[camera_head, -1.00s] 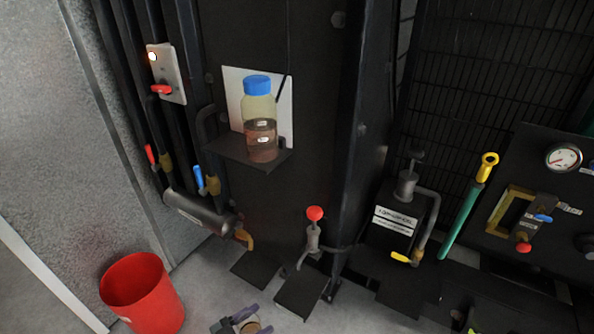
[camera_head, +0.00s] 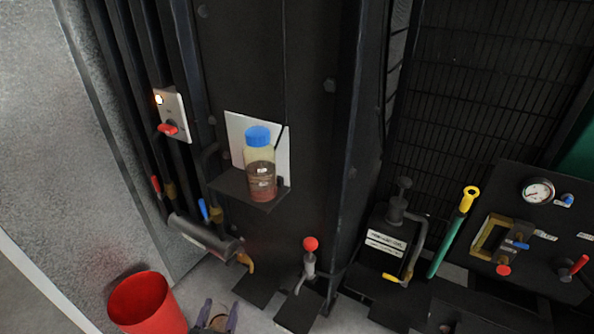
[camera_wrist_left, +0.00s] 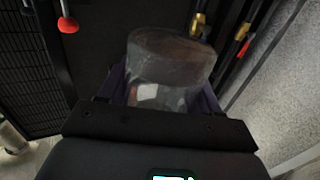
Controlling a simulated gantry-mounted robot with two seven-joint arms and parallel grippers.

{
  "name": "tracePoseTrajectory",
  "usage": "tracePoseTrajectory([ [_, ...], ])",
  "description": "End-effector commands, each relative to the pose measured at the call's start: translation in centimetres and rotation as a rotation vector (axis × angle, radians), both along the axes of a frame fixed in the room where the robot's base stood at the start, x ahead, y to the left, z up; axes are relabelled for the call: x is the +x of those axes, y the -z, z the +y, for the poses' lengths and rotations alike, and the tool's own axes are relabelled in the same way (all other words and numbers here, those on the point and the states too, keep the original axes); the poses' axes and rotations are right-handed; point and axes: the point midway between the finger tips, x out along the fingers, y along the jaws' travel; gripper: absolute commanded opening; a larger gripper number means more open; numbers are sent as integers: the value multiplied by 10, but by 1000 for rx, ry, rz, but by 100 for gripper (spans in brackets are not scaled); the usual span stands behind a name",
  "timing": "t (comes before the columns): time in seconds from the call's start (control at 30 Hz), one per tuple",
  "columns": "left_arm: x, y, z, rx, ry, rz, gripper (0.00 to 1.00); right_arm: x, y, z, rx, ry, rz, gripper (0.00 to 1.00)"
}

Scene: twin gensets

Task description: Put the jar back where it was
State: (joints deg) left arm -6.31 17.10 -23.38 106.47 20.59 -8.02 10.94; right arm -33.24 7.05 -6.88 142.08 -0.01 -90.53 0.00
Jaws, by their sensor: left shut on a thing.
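A clear, smoky jar (camera_wrist_left: 168,75) with a small pale label stands out in the left wrist view, between the purple-grey fingers of my left gripper (camera_wrist_left: 165,95). The gripper is shut on it. In the head view the left gripper (camera_head: 217,318) shows at the bottom edge, with part of the jar (camera_head: 219,322) between its fingers; the rest is cut off. A blue-capped bottle (camera_head: 260,170) with brown liquid stands upright on a small dark shelf (camera_head: 230,187), in front of a white panel. My right gripper is not in view.
A red bucket (camera_head: 148,302) stands on the floor left of the left gripper. A red-knobbed valve (camera_head: 310,245) stands to its right. A dark cylinder (camera_head: 203,238) with a yellow-handled tap juts out above. Pipes and a switch plate (camera_head: 172,115) line the left side.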

Motion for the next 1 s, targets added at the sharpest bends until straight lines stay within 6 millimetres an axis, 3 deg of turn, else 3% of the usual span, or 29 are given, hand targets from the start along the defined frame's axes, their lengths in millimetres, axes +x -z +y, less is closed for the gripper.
tracePoseTrajectory([
  [0.2, 1, 4, 23, 0, -92, 1, 27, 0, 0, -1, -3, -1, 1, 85],
  [0.6, -6, -28, 21, 1, -85, 0, 27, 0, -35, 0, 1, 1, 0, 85],
  [0.83, -14, -65, 21, 1, -84, -1, 27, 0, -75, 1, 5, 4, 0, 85],
  [1.0, -23, -105, 21, 1, -84, -1, 27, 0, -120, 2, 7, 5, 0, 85],
])
